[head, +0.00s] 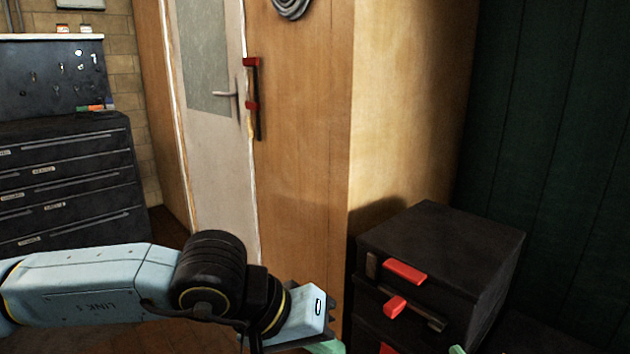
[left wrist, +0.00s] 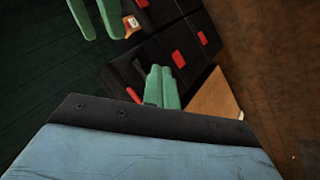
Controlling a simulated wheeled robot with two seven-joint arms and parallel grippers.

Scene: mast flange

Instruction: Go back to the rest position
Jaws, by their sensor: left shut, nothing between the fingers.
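My left arm comes in from the left in the head view, and its wrist hangs low in front of the wooden cabinet side. My left gripper (left wrist: 161,72) is shut and empty, its two green fingers side by side in the left wrist view. In the head view only a green piece of it (head: 325,347) shows at the bottom edge. My right gripper (left wrist: 104,36) shows at the top left of the left wrist view, with two green fingers spread apart. A green tip of it (head: 457,350) shows at the bottom of the head view.
A black drawer unit (head: 440,240) with red handles (head: 405,273) stands close at the right. A wooden cabinet (head: 300,180) and a pale door (head: 215,160) are behind. A dark tool chest (head: 65,180) stands at the left.

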